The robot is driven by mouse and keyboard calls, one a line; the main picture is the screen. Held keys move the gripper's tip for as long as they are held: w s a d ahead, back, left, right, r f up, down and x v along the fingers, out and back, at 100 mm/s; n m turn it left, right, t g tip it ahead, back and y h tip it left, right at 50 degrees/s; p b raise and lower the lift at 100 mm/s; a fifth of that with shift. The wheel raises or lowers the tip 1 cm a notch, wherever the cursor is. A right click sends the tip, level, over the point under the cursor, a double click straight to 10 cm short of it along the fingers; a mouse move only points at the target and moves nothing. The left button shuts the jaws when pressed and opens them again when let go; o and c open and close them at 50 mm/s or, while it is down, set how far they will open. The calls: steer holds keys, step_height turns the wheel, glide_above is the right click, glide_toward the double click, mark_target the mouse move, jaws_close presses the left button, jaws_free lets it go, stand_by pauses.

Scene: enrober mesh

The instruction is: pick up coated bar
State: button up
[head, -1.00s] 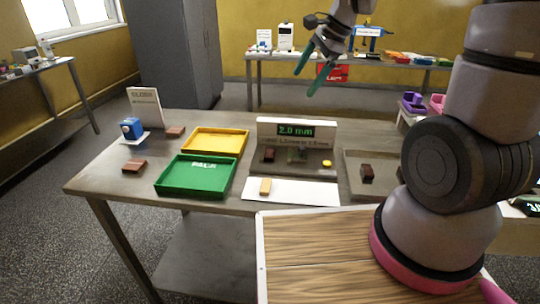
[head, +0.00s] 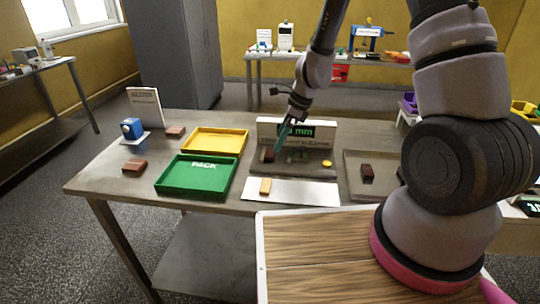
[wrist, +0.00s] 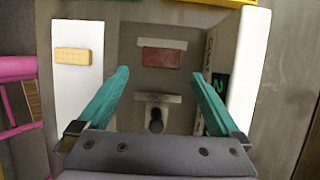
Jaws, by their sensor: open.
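A red-brown coated bar (head: 268,155) lies at the left of the grey gauge station, in front of its display panel. In the wrist view this bar (wrist: 162,57) shows just beyond my fingertips, centred between them and apart from them. My gripper (head: 280,143) has teal fingers and is above the station, close to the bar; part of the station is hidden behind it. In the wrist view my gripper (wrist: 159,74) is open with nothing between the fingers. Similar dark bars lie in the grey tray (head: 367,172) and at the table's left (head: 135,166).
The display panel (head: 322,130) stands behind the station, and a bracket with a dark knob (wrist: 156,118) is beside the bar. A pale yellow bar (head: 265,187) lies on a white strip (head: 315,192). Green (head: 170,188) and yellow (head: 225,133) trays stand to the left.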

mark_target(271, 152)
steer(key=shift+x, duration=2.65)
steer(key=shift+w+a, duration=0.1)
steer(key=shift+w, duration=0.05)
steer(key=c, duration=0.9)
